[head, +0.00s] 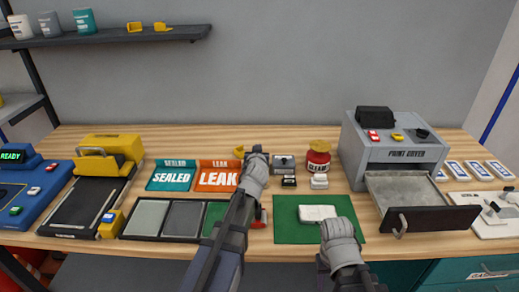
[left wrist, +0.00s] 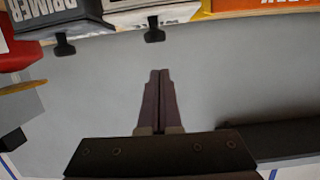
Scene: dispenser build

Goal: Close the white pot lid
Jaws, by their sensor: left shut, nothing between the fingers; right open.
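A low white block-shaped item (head: 317,213) lies on the green mat (head: 288,232). I cannot tell whether it is the white pot or its lid. A small white piece (head: 319,182) stands in front of the red jar. My left gripper (head: 257,150) is shut and empty, reaching over the middle of the bench beside a small grey box. Its closed fingers (left wrist: 160,100) show in the left wrist view before a plain grey surface. My right gripper (head: 333,222) is open, just beside the white item; its fingers are mostly hidden by its own hand.
A red jar (head: 318,158) with a yellow top and a grey box (head: 283,162) stand behind the mat. The print dryer (head: 393,150) has its drawer (head: 415,190) pulled out at right. SEALED (head: 171,176) and LEAK (head: 217,178) bins lie left. Pots (head: 84,20) stand on the shelf.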

